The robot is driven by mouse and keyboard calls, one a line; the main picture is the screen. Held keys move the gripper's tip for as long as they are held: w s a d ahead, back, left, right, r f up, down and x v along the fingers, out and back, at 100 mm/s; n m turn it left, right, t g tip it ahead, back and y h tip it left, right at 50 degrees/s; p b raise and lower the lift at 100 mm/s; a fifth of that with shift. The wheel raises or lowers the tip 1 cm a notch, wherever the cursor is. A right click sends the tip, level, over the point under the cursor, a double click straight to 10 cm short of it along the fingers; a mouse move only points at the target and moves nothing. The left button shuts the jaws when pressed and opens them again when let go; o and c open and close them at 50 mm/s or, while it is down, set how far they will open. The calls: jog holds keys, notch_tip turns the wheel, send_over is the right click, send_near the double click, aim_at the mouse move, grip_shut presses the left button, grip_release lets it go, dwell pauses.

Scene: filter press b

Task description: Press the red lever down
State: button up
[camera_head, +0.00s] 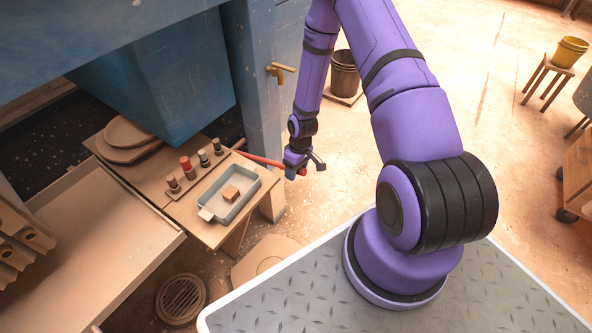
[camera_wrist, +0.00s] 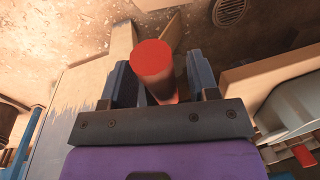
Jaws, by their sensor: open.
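The red lever (camera_head: 262,160) is a thin red bar beside the blue press post in the head view. It runs from near the post toward my gripper. My gripper (camera_head: 303,166) is at its right end, above the floor. In the wrist view the lever (camera_wrist: 152,62) shows its round red end between the two fingers of my gripper (camera_wrist: 160,78). The lever's pivot is hidden.
A grey tray (camera_head: 213,214) with a small tan block (camera_head: 231,194) sits on a low table, with several small jars (camera_head: 187,168) behind it. The blue post (camera_head: 257,105) carries a brass tap (camera_head: 280,72). A bucket (camera_head: 344,75) stands behind my arm.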

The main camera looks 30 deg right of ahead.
grip_shut()
jog(key=shift+s+d+f+t, duration=0.1)
jog(key=shift+s+f+t, duration=0.2)
jog(key=shift+f, duration=0.5)
notch_tip(320, 180, down, 16)
jog(key=t+y, duration=0.2)
jog(key=t, duration=0.3)
jog(key=shift+n, duration=0.3)
jog(key=shift+w+f, duration=0.1)
jog(key=shift+f, duration=0.05)
grip_release()
jog(key=shift+w, duration=0.1)
